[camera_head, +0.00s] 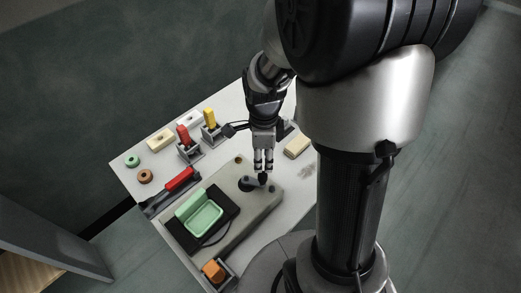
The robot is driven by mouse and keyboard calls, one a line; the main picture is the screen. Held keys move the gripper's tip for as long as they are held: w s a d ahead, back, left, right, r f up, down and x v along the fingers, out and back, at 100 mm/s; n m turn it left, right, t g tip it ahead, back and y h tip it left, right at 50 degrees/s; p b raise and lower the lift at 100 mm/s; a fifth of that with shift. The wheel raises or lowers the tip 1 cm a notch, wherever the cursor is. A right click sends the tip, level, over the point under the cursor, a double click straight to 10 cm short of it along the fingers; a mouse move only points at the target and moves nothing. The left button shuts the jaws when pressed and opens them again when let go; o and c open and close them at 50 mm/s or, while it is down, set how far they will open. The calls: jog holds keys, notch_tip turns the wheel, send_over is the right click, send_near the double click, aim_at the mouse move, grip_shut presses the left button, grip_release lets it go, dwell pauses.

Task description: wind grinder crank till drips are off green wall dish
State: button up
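The green wall dish (205,216), a shallow tray with a raised back, lies on a black pad (184,239) on the grey grinder body (262,205). The dark grinder crank (248,185) sits toward the body's far right end, with a black upright knob (263,178) on its arm. My gripper (263,169) points down at the knob, its fingertips right at or just above the knob's top. I cannot tell whether the fingers are closed on it. Drips on the dish are too small to make out.
A red-handled tool (180,180) lies left of the dish. Red (183,134) and yellow (210,118) pieces stand in grey holders behind. A green ring (132,160), brown ring (145,176), cream block (297,146) and orange block (213,270) sit around the white table's edges.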

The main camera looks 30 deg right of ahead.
aim_at(263, 174)
jog(key=shift+f+b, duration=2.85)
jog(key=shift+f, duration=0.8)
